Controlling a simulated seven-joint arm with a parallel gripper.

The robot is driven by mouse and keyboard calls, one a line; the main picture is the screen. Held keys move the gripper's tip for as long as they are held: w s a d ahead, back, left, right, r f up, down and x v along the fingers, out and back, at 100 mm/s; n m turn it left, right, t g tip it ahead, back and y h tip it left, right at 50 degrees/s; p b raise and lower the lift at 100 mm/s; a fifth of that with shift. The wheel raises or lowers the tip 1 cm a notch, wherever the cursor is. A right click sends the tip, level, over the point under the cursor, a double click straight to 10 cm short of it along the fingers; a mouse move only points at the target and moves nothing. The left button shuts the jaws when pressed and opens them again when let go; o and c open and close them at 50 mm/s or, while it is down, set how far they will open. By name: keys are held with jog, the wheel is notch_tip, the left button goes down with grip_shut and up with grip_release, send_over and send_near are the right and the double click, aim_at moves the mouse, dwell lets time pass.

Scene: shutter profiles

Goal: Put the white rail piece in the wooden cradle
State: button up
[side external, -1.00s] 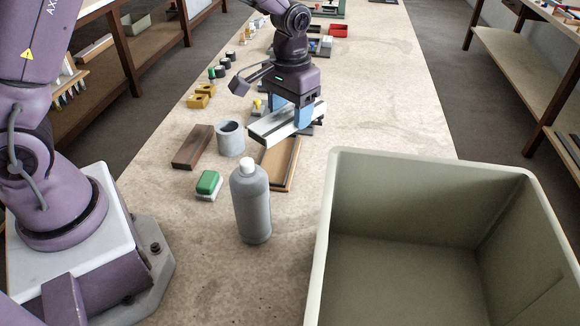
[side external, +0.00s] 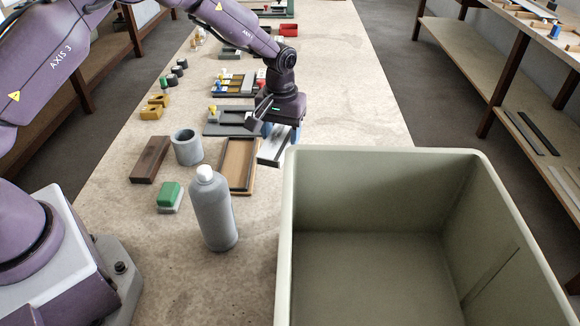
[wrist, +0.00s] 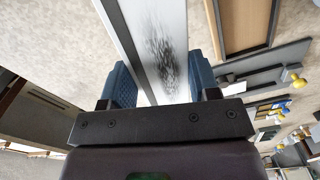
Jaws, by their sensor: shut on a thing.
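The white rail piece (side external: 272,150) is a long bar with a dark stripe along it. My gripper (side external: 280,131) is shut on it, with blue fingers on either side. In the wrist view the rail (wrist: 158,40) runs away between the fingers, with a dark smudge on its white face. The wooden cradle (side external: 251,178) is a shallow tan tray with a dark rim, lying on the bench just left of the rail. It also shows at the upper right of the wrist view (wrist: 232,52), apart from the rail. The rail's height above the bench is hard to tell.
A large pale green bin (side external: 288,215) stands close on the right. A grey bottle (side external: 213,215) stands in front of the cradle. A grey plate (side external: 228,123) lies behind the cradle.

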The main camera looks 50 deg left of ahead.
jog(key=w+n, duration=0.1)
jog(key=w+r+n, duration=0.1)
jog(key=shift+w, duration=0.35)
jog(key=shift+r+n, duration=0.1)
jog(key=shift+n, duration=0.5)
notch_tip(320, 180, down, 10)
jog(key=shift+r, duration=0.2)
jog(key=shift+f, duration=0.1)
jog(key=o, duration=0.9)
jog(key=shift+f, duration=0.1)
jog(key=shift+o, duration=0.2)
